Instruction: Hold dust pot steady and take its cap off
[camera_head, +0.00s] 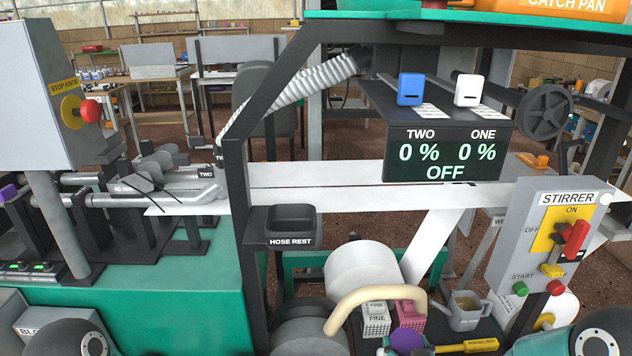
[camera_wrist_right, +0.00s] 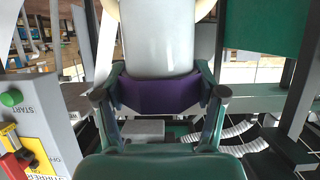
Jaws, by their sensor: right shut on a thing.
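In the right wrist view my right gripper (camera_wrist_right: 162,95) is shut on a purple band (camera_wrist_right: 160,92) at the end of a pale grey cylinder (camera_wrist_right: 158,40). The fingers press on both sides of the band. I cannot tell for sure whether this is the dust pot or its cap; no label on it shows. In the head view a round purple thing (camera_head: 407,341) sits low on the machine, beside a yellow-handled tool (camera_head: 468,347). I cannot make out my right gripper clearly in the head view. My left gripper does not show in either view.
The stirrer panel (camera_head: 565,215) stands at the right, with levers and buttons. A white box (camera_head: 376,320), a pink box (camera_head: 409,316) and a grey spouted can (camera_head: 464,312) crowd the low tray under a cream curved tube (camera_head: 370,296). The hose rest (camera_head: 290,240) is left of them.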

